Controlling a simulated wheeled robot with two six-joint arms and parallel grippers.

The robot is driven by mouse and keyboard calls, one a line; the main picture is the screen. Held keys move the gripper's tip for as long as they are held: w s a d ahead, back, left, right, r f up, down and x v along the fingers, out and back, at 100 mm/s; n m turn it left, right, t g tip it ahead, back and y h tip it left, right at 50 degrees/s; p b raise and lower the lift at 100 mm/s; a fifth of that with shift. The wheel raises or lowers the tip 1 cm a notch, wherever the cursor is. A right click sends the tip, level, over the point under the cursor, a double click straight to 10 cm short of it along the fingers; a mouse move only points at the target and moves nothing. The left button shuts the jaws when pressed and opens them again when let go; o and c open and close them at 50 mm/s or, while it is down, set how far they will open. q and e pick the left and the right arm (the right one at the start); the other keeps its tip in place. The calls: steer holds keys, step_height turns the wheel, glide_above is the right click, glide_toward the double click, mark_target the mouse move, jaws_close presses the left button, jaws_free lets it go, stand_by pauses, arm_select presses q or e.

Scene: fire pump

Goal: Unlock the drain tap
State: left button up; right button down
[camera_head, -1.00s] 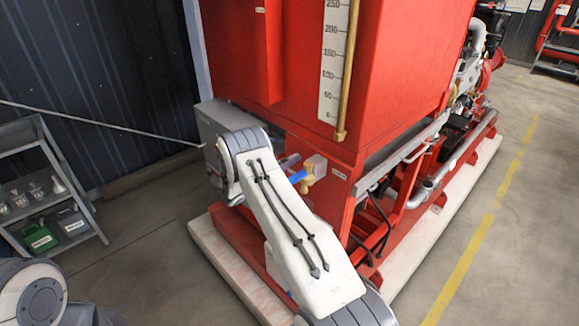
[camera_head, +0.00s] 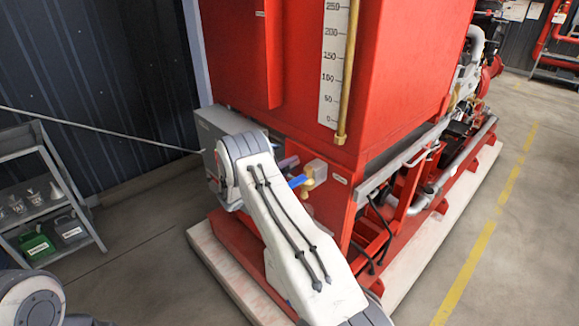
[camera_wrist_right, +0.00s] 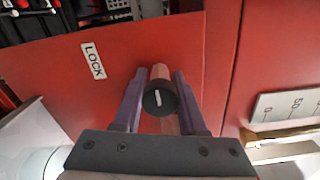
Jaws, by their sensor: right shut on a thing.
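The drain tap (camera_head: 308,183), brass with a blue lever, sits low on the front of the red tank unit, partly hidden by my right arm. In the right wrist view, a round black-faced lock knob (camera_wrist_right: 160,98) with a white slot mark stands out from the red panel, beside a white LOCK label (camera_wrist_right: 93,60). My right gripper (camera_wrist_right: 160,80) has its purple fingers on both sides of this knob, shut on it. In the head view, my right gripper (camera_head: 287,163) is mostly hidden behind my arm. My left gripper is not in view.
A red tank (camera_head: 330,50) with a white level scale (camera_head: 333,75) and a brass tube rises above. A grey box (camera_head: 215,125) is left of the arm. A grey shelf trolley (camera_head: 60,190) with containers stands far left. The floor at right is clear.

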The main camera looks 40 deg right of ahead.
steer(key=shift+n, duration=0.9)
steer(key=shift+c, duration=2.3)
jaws_free()
steer(key=a+b, duration=0.3)
steer(key=a, duration=0.7)
steer(key=shift+s+a, duration=0.3)
steer(key=shift+s, duration=0.1)
